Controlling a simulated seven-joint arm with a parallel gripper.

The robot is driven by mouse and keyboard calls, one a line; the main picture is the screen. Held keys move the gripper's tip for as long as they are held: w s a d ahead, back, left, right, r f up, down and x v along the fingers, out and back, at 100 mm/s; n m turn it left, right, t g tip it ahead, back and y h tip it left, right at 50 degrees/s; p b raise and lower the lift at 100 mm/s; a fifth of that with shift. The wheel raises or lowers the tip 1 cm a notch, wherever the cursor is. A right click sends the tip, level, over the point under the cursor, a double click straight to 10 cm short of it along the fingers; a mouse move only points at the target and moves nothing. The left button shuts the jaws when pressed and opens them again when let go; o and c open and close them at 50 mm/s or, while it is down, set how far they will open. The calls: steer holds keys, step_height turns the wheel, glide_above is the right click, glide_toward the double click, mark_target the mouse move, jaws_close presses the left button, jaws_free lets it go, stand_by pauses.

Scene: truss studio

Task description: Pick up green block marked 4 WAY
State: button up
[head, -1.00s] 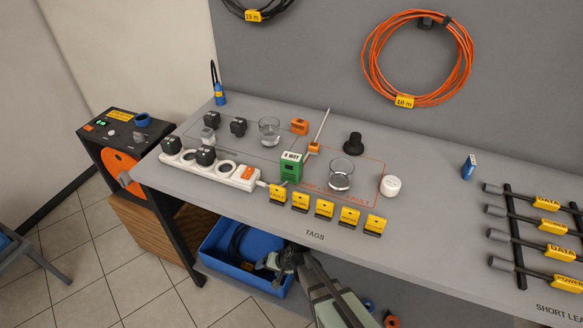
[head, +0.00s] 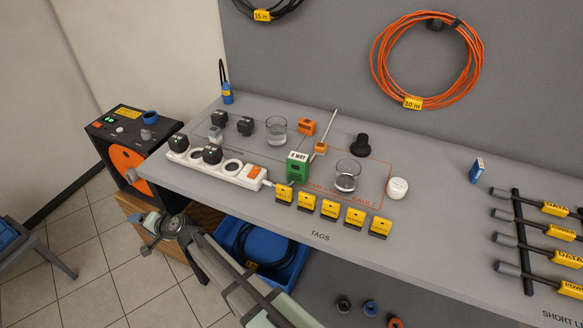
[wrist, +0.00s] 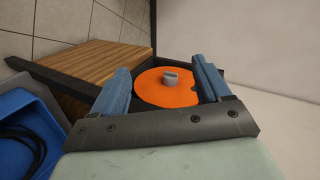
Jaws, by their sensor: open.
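The green block marked 4 WAY (head: 298,168) stands upright on the grey bench, its white label at the top. It is at the right end of the white power strip (head: 218,167), behind the yellow tags. My gripper (head: 138,198) is below and in front of the bench's left end, well away from the block. In the wrist view my gripper (wrist: 163,86) has its two blue fingers wide apart with nothing held between them. The wrist view points at the orange reel disc (wrist: 166,87), and the green block is not in that view.
Two glasses (head: 347,176) (head: 276,130), an orange block (head: 306,127) and a white round puck (head: 398,188) stand near the block. Several yellow tags (head: 330,210) line the bench's front. A blue bin (head: 290,272) is below.

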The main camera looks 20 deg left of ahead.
steer(key=w+d+r+m, duration=0.2)
steer(key=w+d+r, duration=0.15)
steer(key=r, duration=0.55)
steer(key=w+d+r+m, duration=0.2)
steer(key=w+r, duration=0.3)
steer(key=r, duration=0.4)
steer(key=w+d+r+m, duration=0.2)
steer(key=w+r+m, duration=0.15)
steer(key=r, duration=0.55)
steer(key=w+d+r+m+t+h, duration=0.1)
steer(key=w+d+r+m, duration=0.2)
steer(key=w+d+r, duration=0.5)
steer(key=m+h, duration=0.8)
steer(key=m, duration=0.2)
glide_toward(304, 157)
step_height(304, 157, down, 2)
steer(key=shift+n, duration=0.35)
steer(key=x, duration=0.7)
steer(key=shift+a+f, duration=0.25)
steer(key=shift+a, duration=0.1)
steer(key=shift+s+a+x, duration=0.15)
steer(key=shift+a+x, duration=0.05)
steer(key=shift+x, duration=1.1)
steer(key=shift+s+a+x, duration=0.1)
steer(key=shift+a+x, duration=0.05)
steer(key=shift+x, duration=1.2)
steer(key=shift+r, duration=0.15)
